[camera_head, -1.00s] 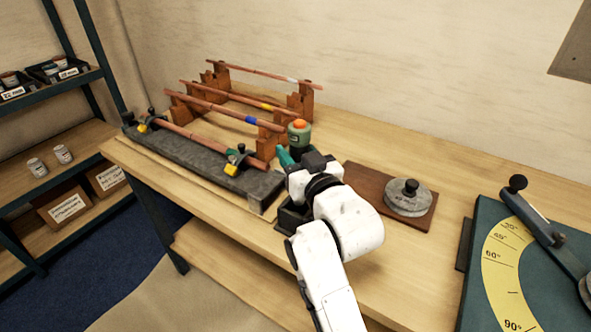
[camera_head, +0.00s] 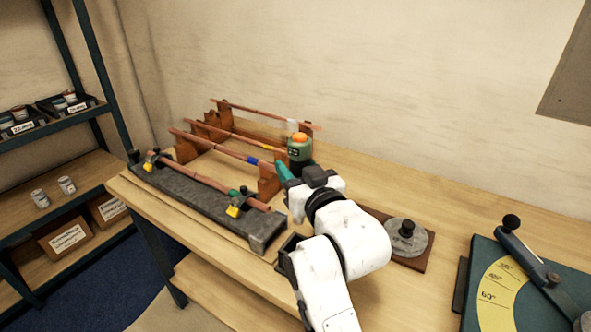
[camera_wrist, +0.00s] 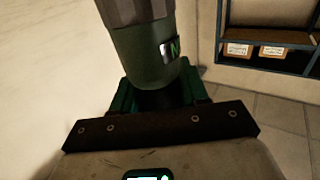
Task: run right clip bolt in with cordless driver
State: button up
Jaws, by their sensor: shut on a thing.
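My gripper (camera_head: 286,173) is shut on the cordless driver (camera_head: 300,149), a green body with an orange top, held upright. In the wrist view the driver (camera_wrist: 145,58) stands between the green jaws, its lower part hidden. The grey slab (camera_head: 200,203) lies along the bench's front left and carries a copper tube (camera_head: 201,181). The right clip (camera_head: 235,201), with green and yellow parts, sits near the slab's right end. The driver is apart from it, to the upper right. A small dark piece shows at the clip; I cannot tell whether it is the bolt. The left clip (camera_head: 150,161) is at the far end.
Brown racks (camera_head: 270,182) holding copper tubes stand behind the slab, close to the driver. A grey disc with a black knob (camera_head: 407,238) sits on a brown board to the right. A bender with a yellow scale (camera_head: 497,292) is farther right. Bare bench lies behind the disc.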

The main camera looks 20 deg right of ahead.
aim_at(295, 151)
jog(key=shift+r+p, duration=1.5)
jog(key=shift+r, duration=0.6)
jog(key=shift+f, duration=0.1)
